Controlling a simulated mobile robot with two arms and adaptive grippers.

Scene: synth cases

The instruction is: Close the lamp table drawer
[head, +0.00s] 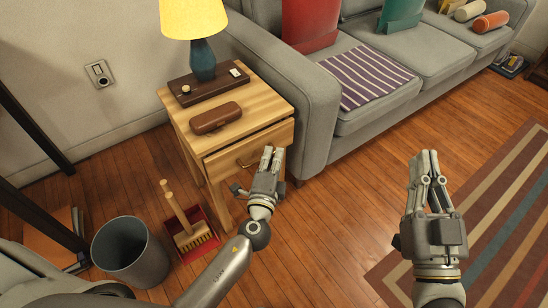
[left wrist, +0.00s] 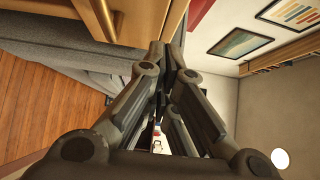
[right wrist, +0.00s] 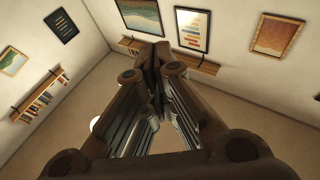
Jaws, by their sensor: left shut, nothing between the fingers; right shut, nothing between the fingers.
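The wooden lamp table (head: 176,108) stands against the left end of the sofa. Its drawer (head: 227,166), with a curved metal handle (head: 247,162), appears to stand out a little below the tabletop; how far is hard to tell. My left gripper (head: 272,151) is shut and empty, its fingertips at the right part of the drawer front, beside the handle. In the left wrist view the fingertips (left wrist: 161,48) are close to the wooden front; contact cannot be told. My right gripper (head: 427,154) is shut and empty, held up over the floor in front of the sofa.
A lamp (head: 203,60) with a yellow shade, a dark box and a brown case (head: 215,118) are on the tabletop. A grey bin (head: 130,251) and a brush in a red dustpan (head: 208,246) are on the floor at left. The grey sofa (head: 300,95) borders the table's right side.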

